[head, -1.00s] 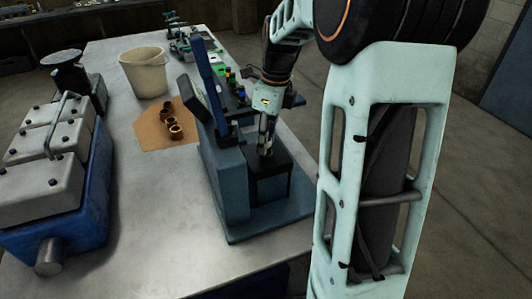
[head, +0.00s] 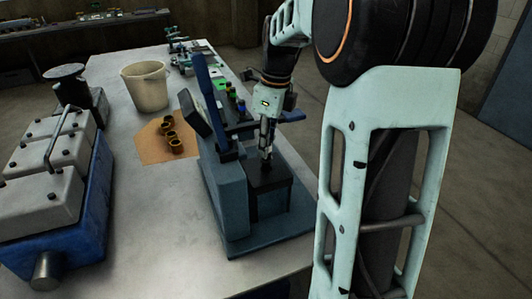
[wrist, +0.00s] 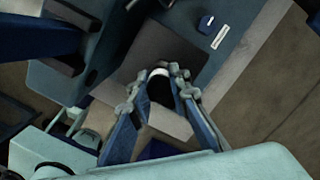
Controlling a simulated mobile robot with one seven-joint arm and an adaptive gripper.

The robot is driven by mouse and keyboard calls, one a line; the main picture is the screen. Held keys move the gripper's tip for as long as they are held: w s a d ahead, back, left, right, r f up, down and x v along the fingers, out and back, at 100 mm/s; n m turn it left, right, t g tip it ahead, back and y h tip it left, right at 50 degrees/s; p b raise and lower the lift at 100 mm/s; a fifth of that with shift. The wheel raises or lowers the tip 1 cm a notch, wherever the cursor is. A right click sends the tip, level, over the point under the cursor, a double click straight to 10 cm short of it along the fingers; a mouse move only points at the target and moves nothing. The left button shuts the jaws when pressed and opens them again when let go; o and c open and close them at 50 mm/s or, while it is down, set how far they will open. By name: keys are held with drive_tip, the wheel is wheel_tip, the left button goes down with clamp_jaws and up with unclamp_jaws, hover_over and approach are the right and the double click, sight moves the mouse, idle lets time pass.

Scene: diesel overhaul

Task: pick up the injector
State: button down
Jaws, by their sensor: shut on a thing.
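My gripper (head: 266,137) points down over the dark block (head: 270,184) on the blue test stand (head: 228,180). In the wrist view its two fingers (wrist: 159,84) are closed in on a small dark part with a pale ring at its end, which I take to be the injector (wrist: 160,73). In the head view the part is mostly hidden by the fingers. I cannot tell whether its lower end still sits in the block.
The stand has a tilted panel (head: 195,112) and a blue upright close left of my gripper. Brass-coloured parts (head: 170,134) lie on a tan sheet (head: 152,148). A pale bucket (head: 146,88) and a blue-grey engine (head: 50,190) stand further left. Bare metal table (head: 150,215) lies between.

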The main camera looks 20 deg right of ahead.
wheel_tip(320, 180, up, 15)
drive_tip(key=shift+p, duration=0.4)
drive_tip(key=c, duration=2.5)
unclamp_jaws()
drive_tip(key=shift+c, duration=0.2)
clamp_jaws()
drive_tip(key=shift+r+p, duration=0.1)
drive_tip(key=shift+p, duration=0.2)
drive_tip(key=shift+s, duration=0.1)
